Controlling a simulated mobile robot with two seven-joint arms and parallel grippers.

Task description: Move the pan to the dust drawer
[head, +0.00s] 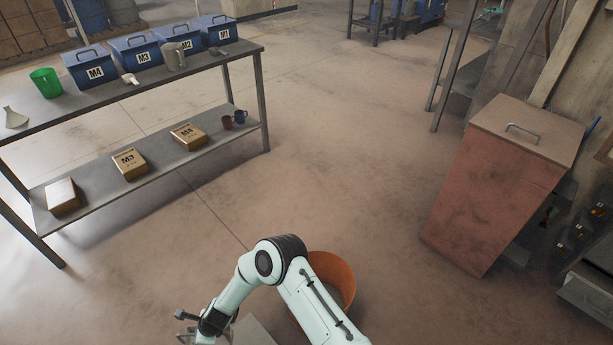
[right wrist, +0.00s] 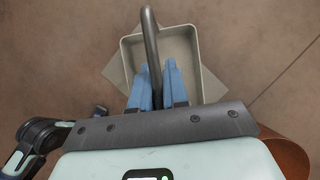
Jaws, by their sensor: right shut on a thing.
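In the right wrist view a pale grey square pan (right wrist: 182,45) with a dark bar handle (right wrist: 150,35) lies below my right gripper (right wrist: 156,85). Its blue fingers are shut on the handle. In the head view one arm of mine bends over the floor at the bottom centre, and a pale grey flat surface beside it, possibly the pan, is cut by the frame edge. I cannot tell which thing is the dust drawer; a dark unit with a grey ledge (head: 588,294) stands at the lower right.
An orange-brown bucket (head: 335,272) stands close beside my arm; it shows at the right wrist view's edge (right wrist: 290,152). A tall reddish bin (head: 490,190) with a handled lid stands right. A two-level table (head: 150,95) with boxes is left. The middle floor is clear.

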